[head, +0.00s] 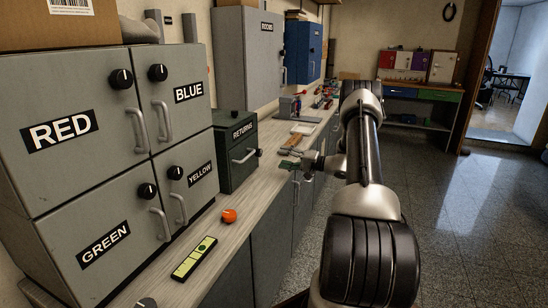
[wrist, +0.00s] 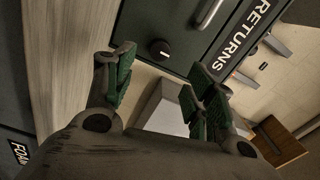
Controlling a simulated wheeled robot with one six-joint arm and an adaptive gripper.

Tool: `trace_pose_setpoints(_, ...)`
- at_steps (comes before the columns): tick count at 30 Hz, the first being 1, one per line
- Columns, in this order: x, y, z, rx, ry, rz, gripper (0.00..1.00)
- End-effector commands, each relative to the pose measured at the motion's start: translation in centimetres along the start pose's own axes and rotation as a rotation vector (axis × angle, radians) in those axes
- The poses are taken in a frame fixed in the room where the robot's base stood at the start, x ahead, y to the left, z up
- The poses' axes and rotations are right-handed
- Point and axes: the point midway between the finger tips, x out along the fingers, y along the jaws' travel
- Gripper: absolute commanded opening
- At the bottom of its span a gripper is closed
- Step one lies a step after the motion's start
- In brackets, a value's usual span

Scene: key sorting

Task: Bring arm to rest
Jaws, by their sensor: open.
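My arm reaches forward over the counter's edge in the head view, and my gripper (head: 287,166) is above the counter near the dark green RETURNS box (head: 236,172). In the wrist view my gripper (wrist: 160,85) is open, its green-padded fingers wide apart with nothing between them. The RETURNS box also shows in the wrist view (wrist: 180,20), with its black knob (wrist: 160,49) beyond the gap between the fingers. The fingers look apart from the box.
Grey lockers (head: 60,185) labelled RED, BLUE, GREEN and YELLOW stand at left. An orange ball (head: 229,215) and a yellow-green level (head: 194,258) lie on the counter (head: 217,233). Tools lie beyond the gripper. The floor (head: 450,240) at right is clear.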

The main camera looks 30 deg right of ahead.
Motion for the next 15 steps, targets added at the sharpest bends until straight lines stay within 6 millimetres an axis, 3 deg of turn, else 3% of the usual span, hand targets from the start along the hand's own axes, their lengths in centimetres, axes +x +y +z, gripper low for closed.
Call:
trace_pose_setpoints(4, -1.02, -0.03, 0.00, 0.000, 0.000, -0.001, 0.55)
trace_pose_setpoints(15, -1.12, -0.02, 0.02, -0.001, 0.000, -0.001, 0.55)
